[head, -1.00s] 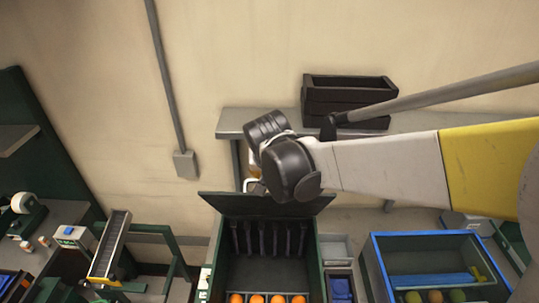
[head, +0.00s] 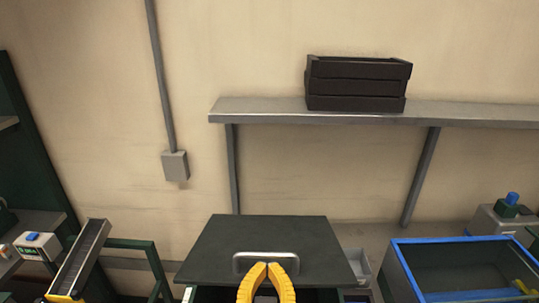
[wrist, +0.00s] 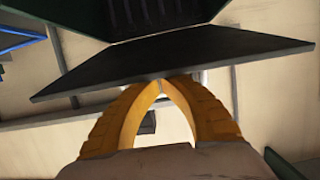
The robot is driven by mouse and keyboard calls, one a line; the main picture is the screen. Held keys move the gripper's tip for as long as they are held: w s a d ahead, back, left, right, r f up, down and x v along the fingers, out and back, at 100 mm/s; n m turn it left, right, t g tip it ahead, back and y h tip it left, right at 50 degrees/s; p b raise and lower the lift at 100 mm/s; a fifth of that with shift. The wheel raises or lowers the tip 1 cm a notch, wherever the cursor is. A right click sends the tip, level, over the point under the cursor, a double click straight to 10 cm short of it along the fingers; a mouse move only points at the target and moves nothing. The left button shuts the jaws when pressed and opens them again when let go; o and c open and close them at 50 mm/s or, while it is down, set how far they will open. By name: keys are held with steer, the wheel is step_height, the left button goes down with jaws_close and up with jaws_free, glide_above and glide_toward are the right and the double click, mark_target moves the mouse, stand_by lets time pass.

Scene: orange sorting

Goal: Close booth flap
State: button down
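The booth flap (head: 265,232) is a dark panel with a silver handle (head: 240,263) near its front edge. It slopes out over the booth, whose dark opening shows only as a strip under its front edge. My gripper (head: 268,266) is at the handle, its yellow fingers bowed with the tips together. In the wrist view, the fingertips (wrist: 161,84) meet at the edge of the flap (wrist: 190,52), with the booth's dark slatted inside (wrist: 150,15) beyond. I cannot tell whether the tips press on the handle or the panel. The oranges are out of sight.
A blue-rimmed bin (head: 460,240) stands right of the booth, with a small grey tray (head: 357,262) between. A sloped chute (head: 82,255) stands at left. A wall shelf (head: 260,110) holds a dark crate (head: 358,85). The wall space above the flap is clear.

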step_height(320, 180, down, 6)
steer(key=s+b, duration=0.2)
steer(key=b, duration=0.3)
steer(key=shift+f, duration=0.25)
steer(key=shift+s+d, duration=0.1)
steer(key=shift+r, duration=0.1)
